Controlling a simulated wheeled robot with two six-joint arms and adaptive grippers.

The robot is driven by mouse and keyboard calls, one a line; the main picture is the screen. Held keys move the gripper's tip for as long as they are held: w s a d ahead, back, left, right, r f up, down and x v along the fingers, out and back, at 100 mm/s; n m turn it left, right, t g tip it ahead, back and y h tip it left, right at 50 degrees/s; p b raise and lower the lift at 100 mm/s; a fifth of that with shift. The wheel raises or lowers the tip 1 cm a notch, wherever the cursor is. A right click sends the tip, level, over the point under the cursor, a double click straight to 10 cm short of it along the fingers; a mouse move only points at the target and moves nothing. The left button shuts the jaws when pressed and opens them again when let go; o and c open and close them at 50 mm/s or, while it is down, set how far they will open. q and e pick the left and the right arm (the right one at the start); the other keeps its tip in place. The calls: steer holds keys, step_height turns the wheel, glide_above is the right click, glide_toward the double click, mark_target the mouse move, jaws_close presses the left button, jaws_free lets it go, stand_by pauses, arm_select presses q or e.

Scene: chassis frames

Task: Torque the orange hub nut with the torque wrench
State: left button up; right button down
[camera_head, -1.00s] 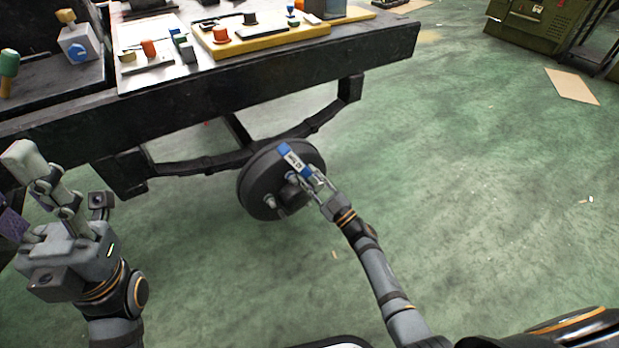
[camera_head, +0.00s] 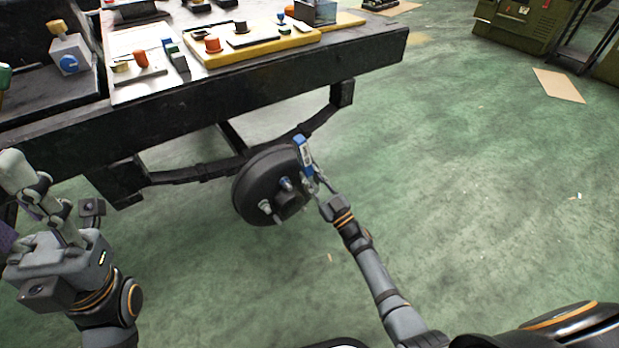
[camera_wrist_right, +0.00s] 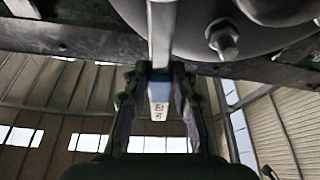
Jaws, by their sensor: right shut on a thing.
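The torque wrench (camera_head: 305,157) is blue with a white label. My right gripper (camera_head: 314,182) is shut on it, at the right edge of the dark round hub drum (camera_head: 250,190). In the right wrist view, the wrench's blue and white handle (camera_wrist_right: 158,92) lies between the fingers of my right gripper (camera_wrist_right: 157,78), its metal shaft running up past the drum. Metal studs or nuts (camera_head: 265,206) stick out of the drum face. I cannot make out an orange nut on the hub. My left gripper (camera_head: 38,195) is raised at the lower left, away from the hub; its jaw opening is unclear.
A dark chassis frame (camera_head: 240,105) with a leaf spring (camera_head: 195,174) stands behind the drum. On top are a yellow tray (camera_head: 265,47) and several small parts, including an orange-capped one (camera_head: 212,45).

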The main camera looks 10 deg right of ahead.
steer(key=shift+r, duration=0.1)
steer(key=n, duration=0.1)
steer(key=a+n+y, duration=0.1)
steer(key=n, duration=0.1)
steer(key=shift+s+a+f+g, duration=0.25)
steer(key=shift+s+a+g, duration=0.05)
stand_by(0.4)
steer(key=shift+s+d+p, duration=0.25)
steer(key=shift+s+p, duration=0.15)
steer(key=shift+s, duration=0.3)
steer(key=shift+s+d+p, duration=0.25)
steer(key=shift+s+p, duration=0.15)
steer(key=shift+s, duration=0.3)
steer(key=shift+s, duration=0.1)
steer(key=shift+s+d+p, duration=0.3)
steer(key=shift+s+p, duration=0.1)
steer(key=shift+s, duration=0.35)
steer(key=shift+s+d+p, duration=0.25)
steer(key=shift+s+p, duration=0.15)
steer(key=shift+s, duration=0.35)
steer(key=shift+s+d+p, duration=0.3)
steer(key=shift+s+p, duration=0.1)
steer(key=shift+s, duration=0.35)
